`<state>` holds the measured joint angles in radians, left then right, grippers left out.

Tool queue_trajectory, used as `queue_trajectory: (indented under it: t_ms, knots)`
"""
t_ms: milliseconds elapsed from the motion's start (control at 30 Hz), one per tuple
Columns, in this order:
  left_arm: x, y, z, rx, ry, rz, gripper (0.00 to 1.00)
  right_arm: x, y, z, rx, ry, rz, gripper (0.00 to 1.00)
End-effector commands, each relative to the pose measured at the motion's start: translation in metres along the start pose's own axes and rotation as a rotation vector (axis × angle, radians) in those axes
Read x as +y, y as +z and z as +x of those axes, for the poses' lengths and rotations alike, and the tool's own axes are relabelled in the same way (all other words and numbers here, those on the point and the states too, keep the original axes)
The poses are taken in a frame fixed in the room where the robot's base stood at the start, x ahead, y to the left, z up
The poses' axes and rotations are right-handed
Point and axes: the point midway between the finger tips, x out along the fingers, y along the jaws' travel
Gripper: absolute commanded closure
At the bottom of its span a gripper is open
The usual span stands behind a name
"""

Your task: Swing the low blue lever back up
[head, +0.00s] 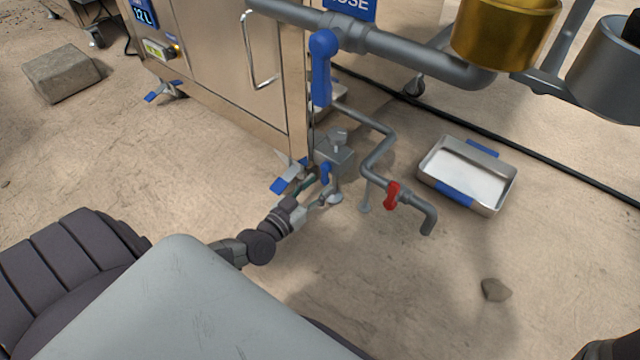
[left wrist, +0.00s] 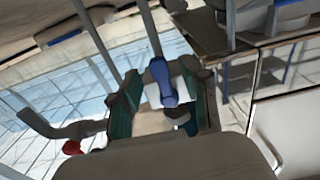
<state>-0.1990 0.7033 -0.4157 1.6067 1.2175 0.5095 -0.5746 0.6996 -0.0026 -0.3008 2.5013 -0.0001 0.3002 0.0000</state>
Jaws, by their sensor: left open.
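The low blue lever (head: 325,173) is small and sits on a grey valve block (head: 335,152) by the machine's lower corner; it points downward in the head view. My left gripper (head: 314,190) is open just beside it, on its left and nearer side. In the left wrist view a blue lever (left wrist: 160,82) shows between the open teal-padded fingers of my left gripper (left wrist: 165,108). I cannot tell whether a finger touches it. A larger blue lever (head: 321,70) hangs from the upper pipe.
A red valve handle (head: 392,195) sits on a bent grey pipe (head: 378,155) right of the lever. A metal tray (head: 432,180) lies beyond it. The steel cabinet (head: 225,75) stands behind left. A stone (head: 495,290) lies on open sandy ground.

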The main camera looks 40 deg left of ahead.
Motion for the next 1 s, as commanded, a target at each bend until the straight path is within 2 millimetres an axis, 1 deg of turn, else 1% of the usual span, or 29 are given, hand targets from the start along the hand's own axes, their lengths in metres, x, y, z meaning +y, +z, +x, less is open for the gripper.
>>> queue_trajectory:
  t_ms: [33,133,433,467,700,733,1000]
  knots:
    - [0.0002,0.0019,0.0054,0.002,0.001,-0.001,0.53,-0.0008,-0.0012,-0.0051,-0.001,0.0,-0.001,0.41]
    - [0.0001,0.0003,0.0111,0.002,0.0,-0.001,0.53,-0.0009,-0.0013,-0.007,-0.002,0.0,-0.002,0.41]
    - [0.0004,-0.0009,0.0129,0.0,0.001,-0.001,0.53,-0.0009,-0.0008,-0.0069,-0.004,-0.002,-0.003,0.41]
    - [0.0004,-0.0008,0.0129,0.0,0.001,-0.001,0.57,-0.0009,-0.0008,-0.0069,-0.004,-0.002,-0.003,0.41]
    - [0.0005,-0.0007,0.0127,0.0,0.001,-0.001,0.97,-0.001,-0.0008,-0.0069,-0.004,-0.002,-0.003,0.41]
    - [0.0005,-0.0006,0.0127,0.0,0.001,-0.001,1.0,-0.001,-0.0008,-0.0069,-0.004,-0.002,-0.003,0.41]
    - [0.0011,-0.001,0.0126,0.0,0.001,-0.013,1.0,-0.0009,-0.0005,-0.0054,-0.003,-0.003,-0.002,0.41]
